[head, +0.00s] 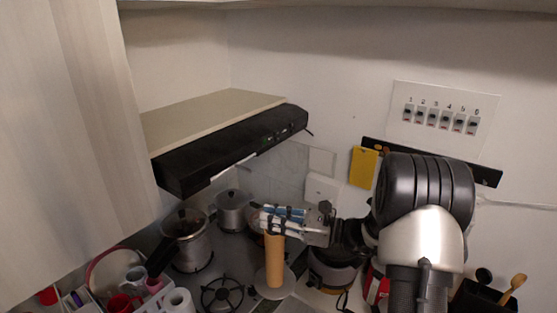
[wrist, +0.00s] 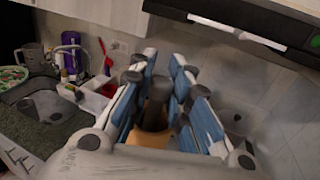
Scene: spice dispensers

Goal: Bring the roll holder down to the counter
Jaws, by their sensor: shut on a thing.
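The roll holder (head: 275,262) is an upright tan cylinder on a pale round base, in the lower middle of the head view. My gripper (head: 268,218), with blue and white fingers, is shut around its top end. In the wrist view the fingers of my gripper (wrist: 165,92) close around the holder's dark top post (wrist: 156,105), with a bit of tan roll below. The base shows beside the gas burner; I cannot tell whether it touches the surface below. The fingers hide the holder's top in the head view.
A pot (head: 187,240) and a smaller pot (head: 233,212) stand on the stove, left of the holder. A gas burner (head: 222,294) is beside its base. The black range hood (head: 230,150) hangs above. A dark appliance (head: 333,270) stands close on the right.

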